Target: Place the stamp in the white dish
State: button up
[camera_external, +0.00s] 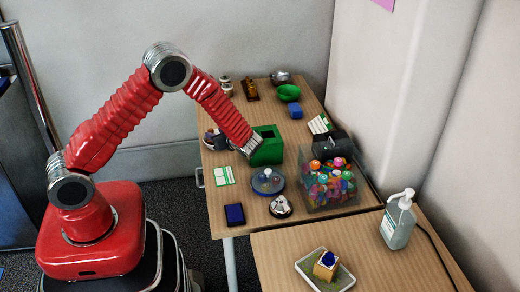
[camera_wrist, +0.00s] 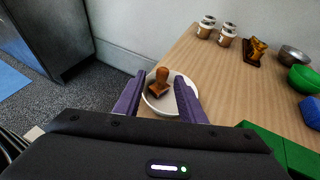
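The stamp (camera_wrist: 159,84), with a brown wooden knob handle, appears to sit upright inside the round white dish (camera_wrist: 186,84) in the wrist view. My gripper (camera_wrist: 160,88) has its two purple fingers spread on either side of the stamp, with a visible gap to each. The fingers overlap the dish in the picture; I cannot tell whether they touch it. In the external view my gripper is small and dark around the far-left part of the table, and the stamp and dish are hard to make out there.
A green box (camera_external: 268,146) stands close beside my wrist. Brown-and-white jars (camera_wrist: 225,36), a brown figure-like item (camera_wrist: 258,48) and a green bowl (camera_external: 288,92) are farther back. A clear bin (camera_external: 335,192) of colourful items stands at right. Wood between dish and jars is clear.

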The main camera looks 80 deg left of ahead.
jog(key=v, duration=0.5)
dwell(0.8)
jog(key=s+d+r+n+t+h, duration=0.2)
jog(key=s+d+r+n+h, duration=0.15)
jog(key=d+r, duration=0.45)
jog(key=s+d+r+n+t+h, duration=0.1)
jog(key=s+d+r+n+h, duration=0.25)
jog(key=d+r, duration=0.35)
jog(key=s+d+r+n+t+h, duration=0.2)
jog(key=s+d+r+n+t, duration=0.1)
jog(key=d, duration=0.6)
jog(key=s+d+r+n+t+h, duration=0.3)
jog(key=s+d, duration=0.4)
jog(key=d, duration=0.3)
notch_tip(320, 180, up, 3)
jog(key=shift+d+f+t+h, duration=0.15)
jog(key=shift+d+t+h, duration=0.2)
jog(key=shift+t, duration=0.45)
